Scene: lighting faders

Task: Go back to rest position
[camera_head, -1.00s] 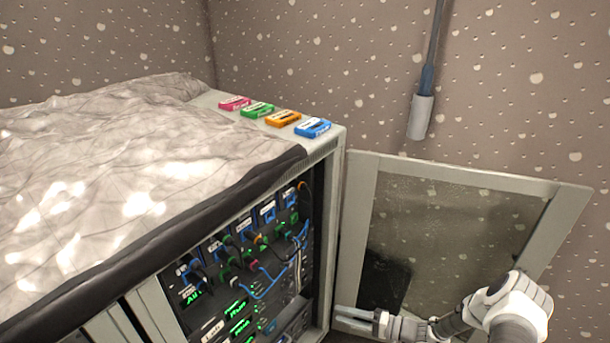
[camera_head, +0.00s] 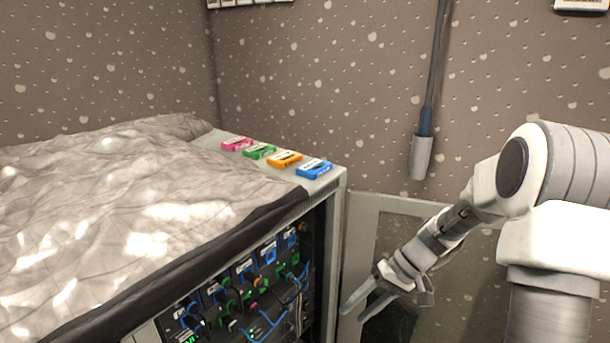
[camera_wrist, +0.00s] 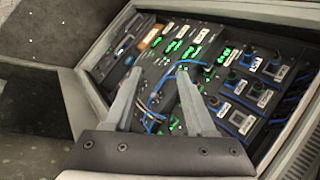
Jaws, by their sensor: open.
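My gripper (camera_head: 362,303) is in front of the glass door, just right of the rack's open front, in the head view. Its two fingers are apart with nothing between them. In the wrist view my gripper (camera_wrist: 158,82) shows both fingers spread, with the rack panel (camera_wrist: 165,70) beyond them. The rack (camera_head: 240,290) holds rows of plugged modules with blue and green cables and green lit displays. The fingers appear apart from the cables, though the exact distance is hard to tell.
Pink (camera_head: 236,143), green (camera_head: 259,151), orange (camera_head: 285,159) and blue (camera_head: 314,169) cassette-like blocks lie on the rack's top edge. A crumpled grey cover (camera_head: 120,220) drapes the top. The framed glass door (camera_head: 362,225) stands open. A cable with a grey end (camera_head: 421,158) hangs at the wall.

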